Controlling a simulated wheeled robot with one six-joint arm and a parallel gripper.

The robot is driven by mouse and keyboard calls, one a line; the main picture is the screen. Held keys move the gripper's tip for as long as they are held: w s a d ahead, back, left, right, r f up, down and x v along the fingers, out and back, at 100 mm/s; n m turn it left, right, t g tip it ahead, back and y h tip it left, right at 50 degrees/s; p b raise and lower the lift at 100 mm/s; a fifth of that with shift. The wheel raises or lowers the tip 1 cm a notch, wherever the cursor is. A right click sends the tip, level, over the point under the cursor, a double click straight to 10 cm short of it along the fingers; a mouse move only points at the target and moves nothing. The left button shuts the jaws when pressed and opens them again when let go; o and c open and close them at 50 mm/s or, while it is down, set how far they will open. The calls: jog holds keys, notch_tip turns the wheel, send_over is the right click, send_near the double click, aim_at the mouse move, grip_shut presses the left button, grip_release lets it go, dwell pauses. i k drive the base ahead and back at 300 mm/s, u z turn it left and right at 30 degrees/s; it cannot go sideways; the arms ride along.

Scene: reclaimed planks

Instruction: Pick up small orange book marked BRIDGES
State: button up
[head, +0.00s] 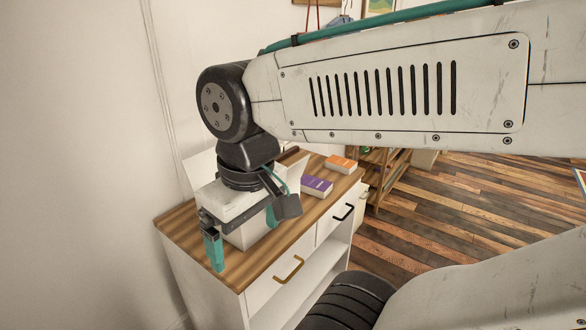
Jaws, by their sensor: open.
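A small orange book (341,162) with white page edges lies flat near the far right end of a wooden cabinet top. Its lettering is too small to read. My gripper (243,236) is above the nearer left part of the same top, with its teal fingers spread apart and pointing down.
A purple book (316,187) lies between my gripper and the orange book. The white cabinet (265,274) has a wooden top, handled drawers and an open shelf. A wall borders it on the left. A wooden shelf unit (385,170) stands behind; plank floor (450,205) is open at right.

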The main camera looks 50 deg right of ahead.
aim_at(342, 165)
jog(key=u, duration=1.35)
jog(key=i, duration=0.15)
jog(key=z, duration=3.05)
jog(key=i, duration=0.45)
jog(key=z, duration=0.1)
jog(key=k, duration=0.5)
jog(key=z, duration=1)
jog(key=i, duration=0.25)
jog(key=z, duration=0.05)
